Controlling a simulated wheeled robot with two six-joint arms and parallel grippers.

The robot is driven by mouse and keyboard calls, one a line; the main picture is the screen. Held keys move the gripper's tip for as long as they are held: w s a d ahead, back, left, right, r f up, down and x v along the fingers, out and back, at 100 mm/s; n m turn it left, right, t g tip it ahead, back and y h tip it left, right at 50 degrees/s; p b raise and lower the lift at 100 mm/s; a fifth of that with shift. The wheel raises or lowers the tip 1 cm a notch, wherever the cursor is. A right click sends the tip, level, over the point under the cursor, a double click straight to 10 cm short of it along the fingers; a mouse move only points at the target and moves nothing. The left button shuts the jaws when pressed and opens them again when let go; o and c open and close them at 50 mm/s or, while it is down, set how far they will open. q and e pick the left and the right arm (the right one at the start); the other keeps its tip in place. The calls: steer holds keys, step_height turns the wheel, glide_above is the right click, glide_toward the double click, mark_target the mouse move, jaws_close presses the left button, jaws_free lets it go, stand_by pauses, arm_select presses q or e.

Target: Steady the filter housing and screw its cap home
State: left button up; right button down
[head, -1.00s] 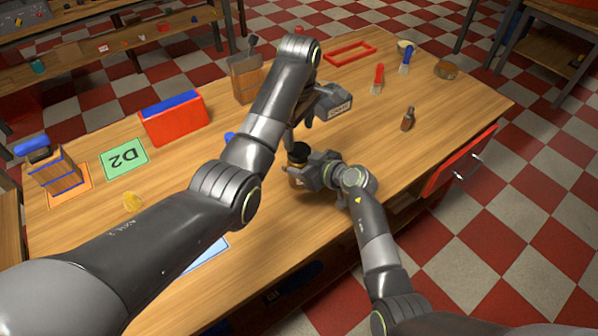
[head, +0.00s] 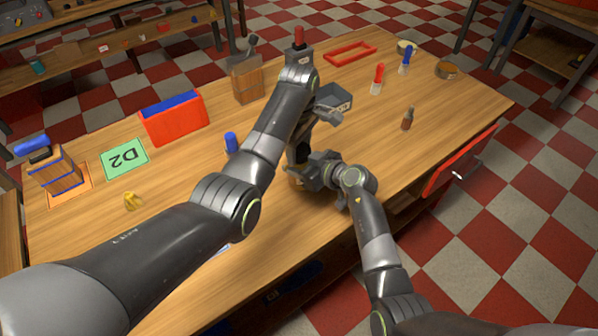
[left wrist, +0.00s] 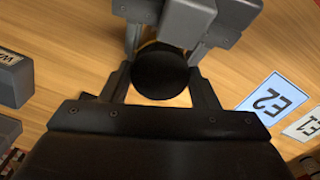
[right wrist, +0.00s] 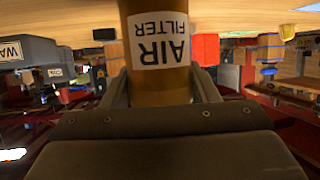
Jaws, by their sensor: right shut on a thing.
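The filter housing (right wrist: 160,60) is an amber-brown cylinder with a white "AIR FILTER" label, upside down in the right wrist view. My right gripper (right wrist: 162,92) is shut around it, and the head view shows a little of the housing (head: 296,182) at the jaws. The black round cap (left wrist: 162,74) lies at the housing's top end, as seen from above in the left wrist view. My left gripper (left wrist: 160,88) is over it, with its open fingers on either side of the cap. The seam between cap and housing is hidden, so how far the cap is screwed on cannot be told.
A grey bin (head: 335,101) stands close behind my left gripper. The table's right front is clear.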

arm_select(q)
steer(key=c, duration=0.3)
steer(key=m, duration=0.5)
steer(key=shift+m, duration=0.4)
steer(key=m, duration=0.4)
steer(key=shift+m, duration=0.3)
steer(key=o, duration=1.1)
steer(key=shift+c, duration=0.2)
steer(key=shift+r, duration=2.25)
